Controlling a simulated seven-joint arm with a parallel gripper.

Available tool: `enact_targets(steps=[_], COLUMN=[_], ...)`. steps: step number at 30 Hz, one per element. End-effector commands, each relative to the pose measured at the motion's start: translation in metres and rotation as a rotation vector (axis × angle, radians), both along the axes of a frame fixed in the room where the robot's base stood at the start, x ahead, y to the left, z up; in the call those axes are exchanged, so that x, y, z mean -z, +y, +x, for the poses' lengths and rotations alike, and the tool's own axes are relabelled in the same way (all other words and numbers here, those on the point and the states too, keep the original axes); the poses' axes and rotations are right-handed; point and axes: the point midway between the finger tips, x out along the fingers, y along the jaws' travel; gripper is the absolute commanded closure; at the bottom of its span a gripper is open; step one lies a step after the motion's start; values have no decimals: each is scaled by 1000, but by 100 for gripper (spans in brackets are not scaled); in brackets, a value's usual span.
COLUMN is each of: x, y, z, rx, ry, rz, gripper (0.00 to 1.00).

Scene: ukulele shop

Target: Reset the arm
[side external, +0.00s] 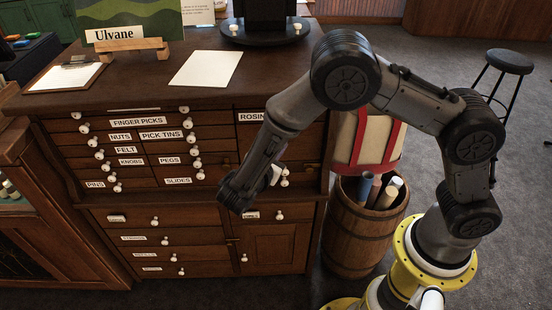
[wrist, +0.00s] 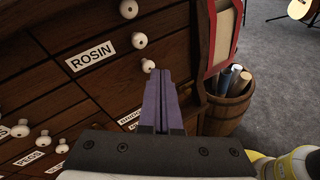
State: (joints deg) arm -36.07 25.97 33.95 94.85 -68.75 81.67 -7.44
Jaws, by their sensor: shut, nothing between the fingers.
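My gripper shows in the wrist view (wrist: 160,78) with its two purple fingers together and nothing held between them. Its fingertips are in front of the right part of the wooden drawer cabinet (side external: 180,205), just below a white knob by the ROSIN drawer (wrist: 92,52). In the side view, my arm arches over from the right and its wrist hangs low before the cabinet front. The fingers are mostly hidden behind the wrist there. I cannot tell whether the fingertips touch the cabinet.
A barrel (side external: 352,238) with rolled tubes stands right of the cabinet, close to my arm. A white sheet (side external: 206,68), a clipboard (side external: 66,75) and the Ulvane sign (side external: 113,34) are on the cabinet top. A black stool (side external: 510,61) stands at the back right. Drawer knobs stick out.

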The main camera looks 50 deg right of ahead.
Motion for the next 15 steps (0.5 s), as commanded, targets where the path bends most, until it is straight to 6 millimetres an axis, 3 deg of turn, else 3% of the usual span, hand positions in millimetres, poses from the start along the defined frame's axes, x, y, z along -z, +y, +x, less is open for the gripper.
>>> enact_targets(steps=[1, 6, 10, 15], x=[-20, -62, -86, -110], y=[-16, -55, -71, -75], z=[-10, -59, -99, -151], rx=[84, 348, 531, 740], ry=[-36, -150, -264, -439], rz=[84, 366, 590, 889], gripper=[100, 100, 100, 100])
